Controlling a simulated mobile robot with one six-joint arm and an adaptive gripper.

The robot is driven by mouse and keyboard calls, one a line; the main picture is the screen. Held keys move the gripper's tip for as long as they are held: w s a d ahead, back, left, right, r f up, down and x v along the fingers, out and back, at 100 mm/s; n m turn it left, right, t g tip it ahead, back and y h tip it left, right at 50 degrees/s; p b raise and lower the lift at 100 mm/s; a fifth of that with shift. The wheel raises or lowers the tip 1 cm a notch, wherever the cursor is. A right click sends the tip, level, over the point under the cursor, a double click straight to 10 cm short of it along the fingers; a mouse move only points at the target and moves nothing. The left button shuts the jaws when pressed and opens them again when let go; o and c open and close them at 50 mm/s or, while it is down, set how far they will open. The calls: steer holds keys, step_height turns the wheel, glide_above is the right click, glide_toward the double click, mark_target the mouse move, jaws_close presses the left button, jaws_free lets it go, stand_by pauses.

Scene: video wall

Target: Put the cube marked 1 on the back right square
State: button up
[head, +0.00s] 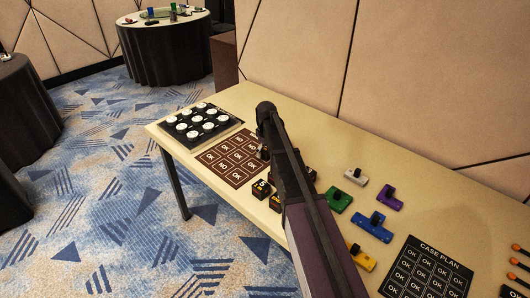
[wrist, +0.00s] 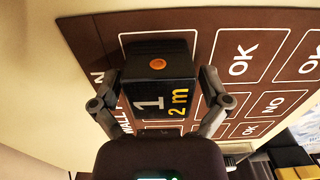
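The cube marked 1 (wrist: 160,97) is black, with a white 1, a yellow "2 m" and an orange dot. In the wrist view it sits between the two fingers of my gripper (wrist: 163,92), which close in on its sides and appear to touch it. The brown board (head: 210,158) has squares marked OK and NO. The cube is over an edge square of this board (wrist: 240,52); a dark patch lies beside it. I cannot tell whether it rests on the board or hangs just above. In the head view my arm hides most of the gripper and cube.
Other black cubes (head: 262,189) stand close in front of the board. A tray of white discs (head: 201,123) lies left of it. Green (head: 338,199), blue (head: 371,226), purple (head: 386,198) and yellow (head: 361,257) pieces and a case plan card (head: 427,270) lie to the right.

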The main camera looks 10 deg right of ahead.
steer(key=shift+r, duration=0.15)
stand_by(0.3)
step_height(320, 180, up, 12)
steer(key=p, duration=1.2)
steer(key=shift+s, duration=0.1)
stand_by(0.5)
steer(key=s+m, duration=0.7)
steer(key=s, duration=2.1)
steer(key=shift+s+a, duration=0.25)
steer(key=shift+s, duration=0.15)
